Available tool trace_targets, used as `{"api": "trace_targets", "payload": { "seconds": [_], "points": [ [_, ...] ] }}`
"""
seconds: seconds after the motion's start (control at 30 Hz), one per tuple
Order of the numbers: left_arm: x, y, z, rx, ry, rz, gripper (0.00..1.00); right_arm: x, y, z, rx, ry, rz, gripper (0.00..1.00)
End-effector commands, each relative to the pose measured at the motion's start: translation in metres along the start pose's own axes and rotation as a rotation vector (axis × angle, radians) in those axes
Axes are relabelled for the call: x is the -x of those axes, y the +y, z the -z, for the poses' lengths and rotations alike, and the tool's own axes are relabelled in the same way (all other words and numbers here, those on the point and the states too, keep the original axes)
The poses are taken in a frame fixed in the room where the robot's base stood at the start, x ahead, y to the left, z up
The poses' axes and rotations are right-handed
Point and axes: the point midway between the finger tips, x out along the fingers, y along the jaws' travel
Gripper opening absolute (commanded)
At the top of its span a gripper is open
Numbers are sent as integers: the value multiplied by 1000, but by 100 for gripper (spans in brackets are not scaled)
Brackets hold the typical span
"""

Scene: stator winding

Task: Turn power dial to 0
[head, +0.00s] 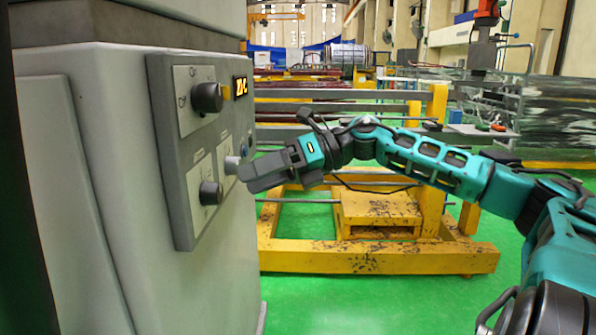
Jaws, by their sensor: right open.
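A grey control panel (170,150) is on the side of a large pale machine at the left. It carries a large black dial (207,98) at the top, a smaller dark dial (210,193) below, and a light grey knob (232,165) farther along. Their labels are too small to read, so I cannot tell which is the power dial or its setting. My right gripper (250,178) points left at the panel, its fingertips close to the light grey knob. It is open; I cannot tell whether it touches the knob. My left gripper is not in view.
A small lit display (240,87) is at the panel's upper right. A yellow steel frame (380,258) stands on the green floor behind my right arm. Green floor (350,300) is clear in front of the frame.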

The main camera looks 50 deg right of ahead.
Motion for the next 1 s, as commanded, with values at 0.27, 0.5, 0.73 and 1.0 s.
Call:
{"api": "trace_targets", "payload": {
  "seconds": [0.27, 0.5, 0.73, 1.0],
  "points": [
    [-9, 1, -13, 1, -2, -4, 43, 14, -3, 3, -2, 2, 3, 67],
    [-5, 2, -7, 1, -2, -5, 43, 47, 0, -1, -1, -5, 1, 67],
    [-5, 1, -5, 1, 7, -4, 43, 67, 0, 0, 0, 0, 2, 67],
    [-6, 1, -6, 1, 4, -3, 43, 68, 0, 0, 0, 1, 2, 67]
  ]
}}
